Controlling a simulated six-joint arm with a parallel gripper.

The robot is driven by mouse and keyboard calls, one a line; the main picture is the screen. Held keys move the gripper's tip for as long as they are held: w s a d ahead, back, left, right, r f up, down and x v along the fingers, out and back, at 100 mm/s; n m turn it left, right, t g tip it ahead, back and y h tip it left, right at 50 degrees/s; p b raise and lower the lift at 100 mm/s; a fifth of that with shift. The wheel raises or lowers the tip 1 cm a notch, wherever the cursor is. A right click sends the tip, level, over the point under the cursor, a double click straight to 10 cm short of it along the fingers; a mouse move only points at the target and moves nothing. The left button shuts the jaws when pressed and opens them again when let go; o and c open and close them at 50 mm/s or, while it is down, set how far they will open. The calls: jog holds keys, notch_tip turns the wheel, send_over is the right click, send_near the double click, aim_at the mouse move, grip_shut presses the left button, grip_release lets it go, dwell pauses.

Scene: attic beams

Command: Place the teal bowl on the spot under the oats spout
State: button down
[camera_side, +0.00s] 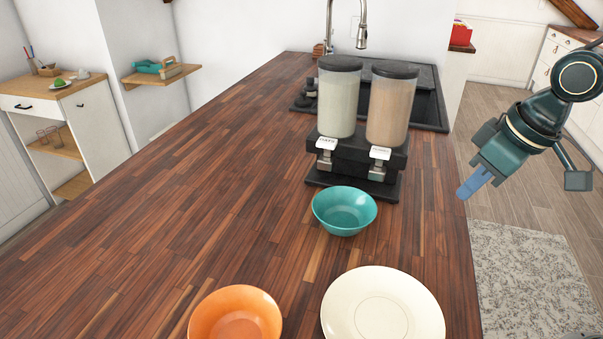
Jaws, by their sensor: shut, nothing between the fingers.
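The teal bowl (344,222) stands upright and looks empty on the wooden counter, just in front of the black dispenser base (391,190). Its back rim overlaps the base's front edge in the picture; I cannot tell whether they touch. The dispenser has two spouts, a left spout (324,160) under a pale-filled canister (338,100) and a right spout (377,171) under a tan-filled canister (389,108). The small labels are too blurred to read surely. My gripper (466,192) is shut and empty, off to the right of the bowl and dispenser.
An orange bowl (236,318) and a cream plate (382,305) lie at the counter's near end. A tap (362,30) and dark sink area (428,105) are behind the dispenser. The wooden counter (190,190) is clear on the left.

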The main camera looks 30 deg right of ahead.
jog(key=w+a+f+n, duration=0.1)
jog(key=w+a+f, duration=0.3)
jog(key=shift+w+a+g, duration=0.15)
jog(key=shift+a+g, duration=0.15)
jog(key=shift+a, duration=0.05)
jog(key=shift+f, duration=0.1)
jog(key=x, duration=0.9)
jog(key=shift+a+f, duration=0.15)
jog(key=shift+w+a+f, duration=0.1)
jog(key=shift+w, duration=0.3)
jog(key=shift+w+a+f, duration=0.15)
jog(key=shift+w, duration=0.25)
jog(key=shift+w+a, duration=0.2)
jog(key=shift+w, duration=0.4)
jog(key=shift+w+a, duration=0.2)
jog(key=shift+w, duration=0.4)
send_over(340, 218)
jog(key=s, duration=0.2)
jog(key=shift+w+d, duration=0.2)
jog(key=shift+d, duration=0.05)
